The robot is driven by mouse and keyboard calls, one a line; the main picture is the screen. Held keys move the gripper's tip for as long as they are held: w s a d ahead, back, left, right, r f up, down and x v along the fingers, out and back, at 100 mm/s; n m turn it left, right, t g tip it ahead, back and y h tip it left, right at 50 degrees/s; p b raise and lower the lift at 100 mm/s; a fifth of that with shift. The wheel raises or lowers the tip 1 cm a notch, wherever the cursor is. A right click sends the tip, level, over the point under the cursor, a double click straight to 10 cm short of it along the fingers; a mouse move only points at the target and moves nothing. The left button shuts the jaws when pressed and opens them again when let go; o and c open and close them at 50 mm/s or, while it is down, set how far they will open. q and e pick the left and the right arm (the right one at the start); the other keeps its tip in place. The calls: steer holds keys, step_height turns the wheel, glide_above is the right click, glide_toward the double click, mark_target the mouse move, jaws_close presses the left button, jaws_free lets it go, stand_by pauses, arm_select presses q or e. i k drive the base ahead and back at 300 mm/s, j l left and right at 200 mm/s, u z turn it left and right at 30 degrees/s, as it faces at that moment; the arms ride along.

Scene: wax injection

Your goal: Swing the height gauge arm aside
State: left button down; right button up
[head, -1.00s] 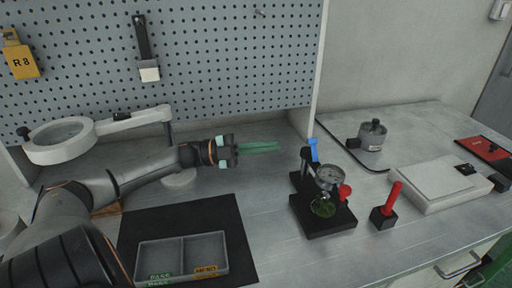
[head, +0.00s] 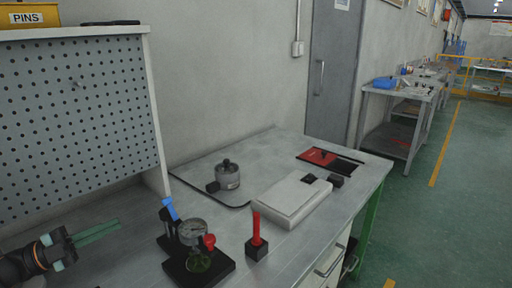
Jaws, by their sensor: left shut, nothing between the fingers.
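The height gauge (head: 193,233) stands on its black base (head: 214,273) on the metal bench, at the lower left of the head view. It has a round dial, a blue lever (head: 171,208) at the top of its post and a red knob (head: 209,241). A green round piece (head: 198,262) sits under the dial. My left gripper (head: 118,224) is shut and empty, to the left of the gauge and apart from it, with its green fingers pointing right. My right gripper is not in view.
A red-handled tool in a black block (head: 256,247) stands just right of the gauge. Behind are a grey round pot (head: 228,175), a white flat box (head: 292,201) and a red pad (head: 318,157). A pegboard (head: 75,120) rises at left. Another bench (head: 398,95) stands beyond the door.

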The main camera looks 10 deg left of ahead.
mark_target(205, 242)
steer(key=k+l, duration=0.35)
steer(key=l, duration=0.15)
steer(key=k+l, duration=0.75)
steer(key=l, duration=0.25)
